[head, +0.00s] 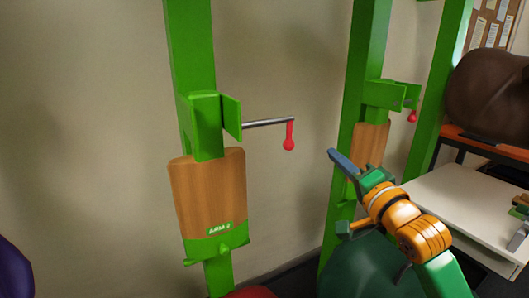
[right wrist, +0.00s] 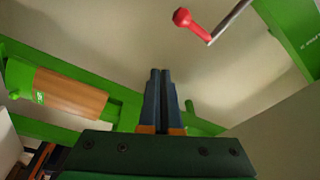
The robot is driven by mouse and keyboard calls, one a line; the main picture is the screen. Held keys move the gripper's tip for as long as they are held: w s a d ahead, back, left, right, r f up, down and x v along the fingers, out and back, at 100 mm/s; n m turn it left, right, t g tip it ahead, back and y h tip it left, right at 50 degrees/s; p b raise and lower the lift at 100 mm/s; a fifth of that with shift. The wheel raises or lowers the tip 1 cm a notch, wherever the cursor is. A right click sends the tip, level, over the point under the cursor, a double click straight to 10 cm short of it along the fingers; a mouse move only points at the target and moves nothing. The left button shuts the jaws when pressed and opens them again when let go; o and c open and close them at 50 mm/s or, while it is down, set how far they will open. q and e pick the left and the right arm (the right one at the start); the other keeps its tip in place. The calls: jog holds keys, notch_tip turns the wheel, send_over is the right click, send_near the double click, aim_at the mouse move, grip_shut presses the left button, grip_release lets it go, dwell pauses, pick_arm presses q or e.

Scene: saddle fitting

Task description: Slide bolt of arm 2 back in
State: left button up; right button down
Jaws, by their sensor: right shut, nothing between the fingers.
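The bolt of arm 2 is a grey rod (head: 266,123) with a bent red handle (head: 289,136) ending in a round knob. It sticks out to the right from a green bracket (head: 208,115) on a green post. Below the bracket is a wooden block (head: 205,190) with a green "ARM 2" label (head: 221,228). My right gripper (head: 333,154) is shut and empty, to the right of and slightly below the red handle, apart from it. In the right wrist view, its closed fingers (right wrist: 160,75) point up below the red knob (right wrist: 182,17). My left gripper is not in view.
A second green post (head: 365,60) with a similar bracket and red knob (head: 412,117) stands to the right, behind my right gripper. A white table (head: 465,200) and a brown saddle-like shape (head: 490,95) are at the far right. The wall behind the bolt is bare.

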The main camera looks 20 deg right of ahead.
jog(key=w+a+r+p, duration=0.1)
jog(key=w+r+p, duration=0.3)
jog(key=w, duration=0.5)
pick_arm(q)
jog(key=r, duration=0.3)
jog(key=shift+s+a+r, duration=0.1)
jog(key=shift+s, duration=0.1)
pick_arm(e)
jog(key=a+f, duration=0.1)
jog(key=s+a+f, duration=0.1)
jog(key=a, duration=0.1)
jog(key=shift+s+a+f, duration=0.15)
jog(key=shift+a+f, duration=0.1)
jog(key=shift+f, duration=0.15)
